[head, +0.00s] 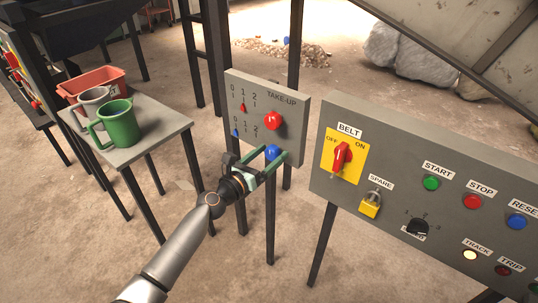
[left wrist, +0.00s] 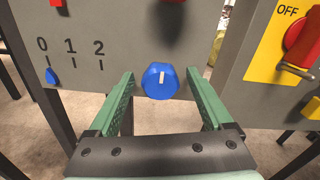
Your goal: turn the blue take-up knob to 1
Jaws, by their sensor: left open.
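The blue take-up knob (head: 272,152) is at the lower right of the grey TAKE-UP panel (head: 290,95). In the left wrist view the blue knob (left wrist: 161,80) shows a white mark pointing up. Its scale reads 0, 1, 2, and the blue pointer (left wrist: 51,76) stands at 0. My left gripper (head: 269,154) is open, with its green fingers on either side of the blue knob; in the left wrist view gaps show between the fingers and the knob. My right gripper is not in view.
A red knob (head: 272,121) sits just above the blue one, with its red pointer (head: 242,107) near 1. The BELT panel (head: 320,160) stands close on the right, with a red switch (head: 342,156) and a padlock (head: 371,204). A small table (head: 150,140) holding mugs is at left.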

